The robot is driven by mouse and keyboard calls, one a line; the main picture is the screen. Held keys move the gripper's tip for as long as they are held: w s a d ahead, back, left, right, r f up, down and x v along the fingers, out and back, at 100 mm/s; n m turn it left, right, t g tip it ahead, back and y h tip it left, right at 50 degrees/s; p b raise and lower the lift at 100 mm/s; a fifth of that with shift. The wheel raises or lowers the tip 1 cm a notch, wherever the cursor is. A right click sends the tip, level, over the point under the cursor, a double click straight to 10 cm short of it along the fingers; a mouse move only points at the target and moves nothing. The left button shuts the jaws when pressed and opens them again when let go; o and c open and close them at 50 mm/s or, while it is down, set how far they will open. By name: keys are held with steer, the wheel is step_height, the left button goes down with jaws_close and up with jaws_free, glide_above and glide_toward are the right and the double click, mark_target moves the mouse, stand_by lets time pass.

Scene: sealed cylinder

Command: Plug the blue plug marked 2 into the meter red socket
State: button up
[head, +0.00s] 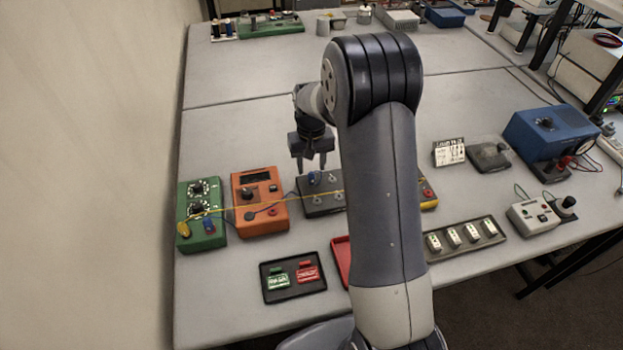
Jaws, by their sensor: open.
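A blue plug (314,179) sits at the top of a dark grey box (325,207) that has several light posts. Its mark is too small to read. My gripper (311,167) points down with its fingers apart, just above or around the plug; I cannot tell whether they touch it. An orange box with a dark display and a knob, apparently the meter (243,193), stands left of the grey box. Its red socket (272,211) is at its lower right and looks empty.
A yellow lead (234,207) runs from the green box (197,190) across the orange and grey boxes, then behind my arm. A black tray (264,292) with green and red pieces lies in front. My arm hides part of the table.

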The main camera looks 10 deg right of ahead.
mark_target(311, 173)
steer(key=shift+f+b, duration=1.45)
steer(key=shift+f, duration=0.9)
jaws_close()
steer(key=shift+r, duration=0.15)
steer(key=shift+r+p, duration=1.75)
steer(key=shift+r, duration=1.15)
